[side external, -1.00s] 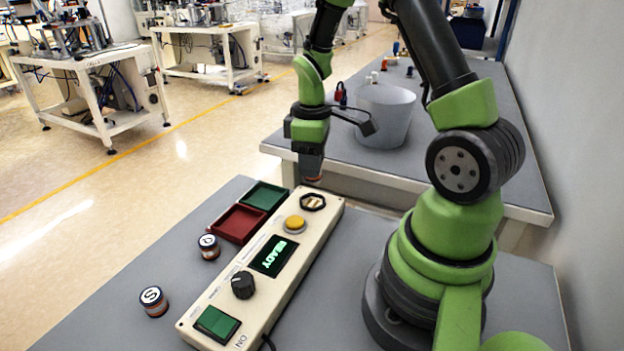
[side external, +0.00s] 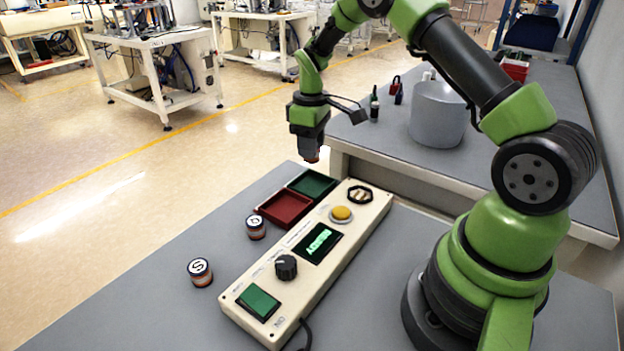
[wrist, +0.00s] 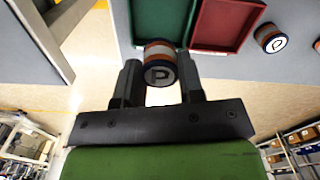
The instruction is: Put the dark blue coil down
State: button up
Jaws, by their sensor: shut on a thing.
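My gripper (side external: 311,158) hangs above the far end of the grey bench, by the green tray (side external: 330,187) in the side view. In the wrist view my gripper (wrist: 158,88) is shut on a coil (wrist: 160,62) marked P, with dark blue, orange and white bands. The coil overlaps the edge of the green tray (wrist: 143,18) there, and is held apart from it in the air. Both the green tray and the red tray (side external: 268,213) look empty.
Two other coils, marked S (side external: 199,271) and O (side external: 256,227), stand on the bench left of the panel (side external: 240,297). The panel has a dark hexagonal nest (side external: 360,194), yellow button (side external: 341,213) and knob (side external: 286,266). A grey bucket (side external: 437,115) stands on the back table.

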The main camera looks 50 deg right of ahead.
aim_at(312, 187)
notch_tip(312, 187, down, 7)
jog(key=shift+f, duration=0.2)
dwell(0.3)
jog(key=shift+f, duration=0.15)
jog(key=o, duration=0.9)
